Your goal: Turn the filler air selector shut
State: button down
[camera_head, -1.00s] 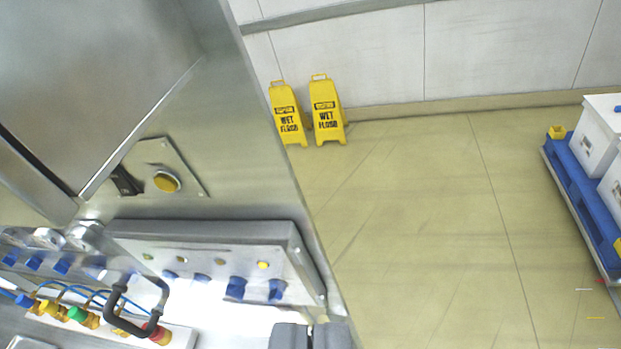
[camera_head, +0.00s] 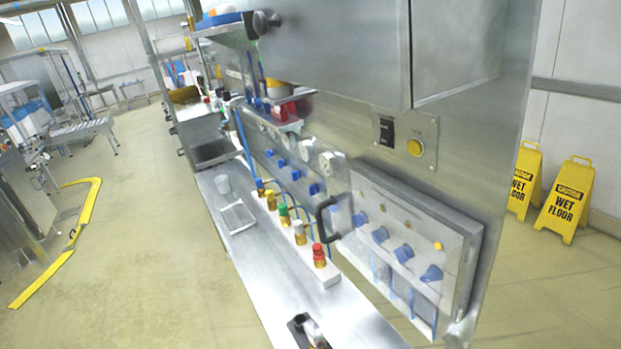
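A steel control panel (camera_head: 418,246) on the machine's side carries a row of blue knobs, among them a middle knob (camera_head: 404,253) and a larger one (camera_head: 431,274) at the right. A small yellow button (camera_head: 438,246) is above them. More blue knobs (camera_head: 281,162) line the panel further left. No label is readable, so I cannot tell which knob is the filler air selector or how it is set. A dark and silver piece (camera_head: 309,330) at the bottom edge may be my gripper; its fingers do not show clearly. No knob is held.
A black loop handle (camera_head: 326,220) stands beside a row of colour-capped fittings, ending in a red cap (camera_head: 319,250). A steel bench (camera_head: 262,262) runs below. Two wet-floor signs (camera_head: 563,200) stand at the right. The floor at the left is largely open.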

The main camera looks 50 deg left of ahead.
aim_at(281, 163)
jog(key=u, duration=1.3)
jog(key=k, duration=0.65)
jog(key=u, duration=0.45)
jog(key=i, duration=0.9)
jog(key=u, duration=0.8)
jog(key=i, duration=1.3)
jog(key=z, duration=0.75)
jog(key=i, duration=1.1)
jog(key=z, duration=0.8)
